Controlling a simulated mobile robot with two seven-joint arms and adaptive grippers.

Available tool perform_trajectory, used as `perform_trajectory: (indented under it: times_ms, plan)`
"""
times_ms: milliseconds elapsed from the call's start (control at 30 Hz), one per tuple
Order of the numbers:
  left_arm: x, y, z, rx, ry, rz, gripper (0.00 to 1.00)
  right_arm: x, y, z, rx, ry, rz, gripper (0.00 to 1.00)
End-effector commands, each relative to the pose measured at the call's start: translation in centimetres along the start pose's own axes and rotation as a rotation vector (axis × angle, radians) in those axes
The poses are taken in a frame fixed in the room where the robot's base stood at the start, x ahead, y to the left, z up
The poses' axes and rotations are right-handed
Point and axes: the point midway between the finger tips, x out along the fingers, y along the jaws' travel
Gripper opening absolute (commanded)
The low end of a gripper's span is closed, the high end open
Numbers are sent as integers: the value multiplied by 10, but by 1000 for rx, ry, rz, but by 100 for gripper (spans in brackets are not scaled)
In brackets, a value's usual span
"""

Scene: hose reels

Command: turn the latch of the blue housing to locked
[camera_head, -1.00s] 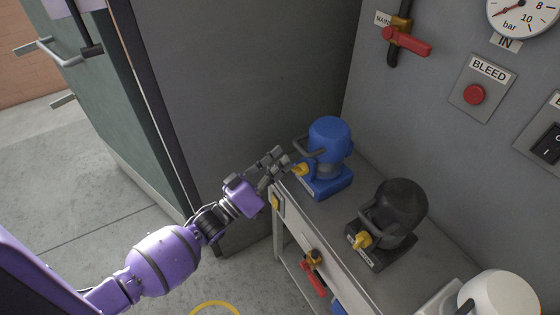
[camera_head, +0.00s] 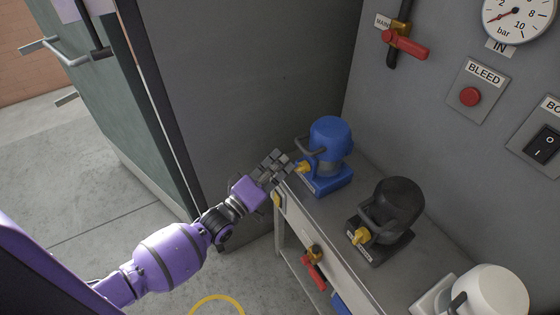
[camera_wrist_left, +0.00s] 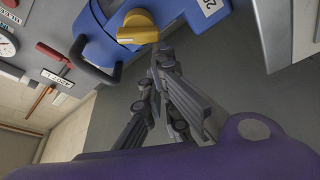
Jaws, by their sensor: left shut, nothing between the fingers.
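The blue housing (camera_head: 329,158) stands at the far left end of the grey bench, with a grey handle and a yellow latch (camera_head: 305,167) on its front left side. In the left wrist view the yellow latch (camera_wrist_left: 138,28) sits on the blue housing (camera_wrist_left: 178,14) near a white label. My left gripper (camera_head: 281,161) is shut and empty, its fingertips close beside the latch. I cannot tell whether they touch it. In the left wrist view the fingers (camera_wrist_left: 155,75) point up just below the latch. My right gripper is out of view.
A black housing (camera_head: 397,208) with a yellow latch and a white housing (camera_head: 497,292) stand further along the bench (camera_head: 340,215). The wall panel has a red valve lever (camera_head: 406,44), a red bleed button (camera_head: 470,97) and a gauge. A grey panel rises behind my gripper.

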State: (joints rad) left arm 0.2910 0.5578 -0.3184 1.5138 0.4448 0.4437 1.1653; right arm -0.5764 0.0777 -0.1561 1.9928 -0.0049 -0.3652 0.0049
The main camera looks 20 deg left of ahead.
Motion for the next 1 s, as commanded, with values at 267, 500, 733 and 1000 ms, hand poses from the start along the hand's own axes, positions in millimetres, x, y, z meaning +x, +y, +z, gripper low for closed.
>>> perform_trajectory:
  times_ms: [267, 500, 733, 1000]
  plan:
    - [-1, -4, 2, -114, -2, -40, 0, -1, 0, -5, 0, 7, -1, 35]
    - [-1, -8, 4, -213, -1, -74, 0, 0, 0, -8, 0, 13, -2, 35]
    - [-2, -11, 6, -293, -1, -103, 0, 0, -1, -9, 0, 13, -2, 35]
    - [-3, -14, 8, -364, -1, -127, 0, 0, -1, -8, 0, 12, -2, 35]
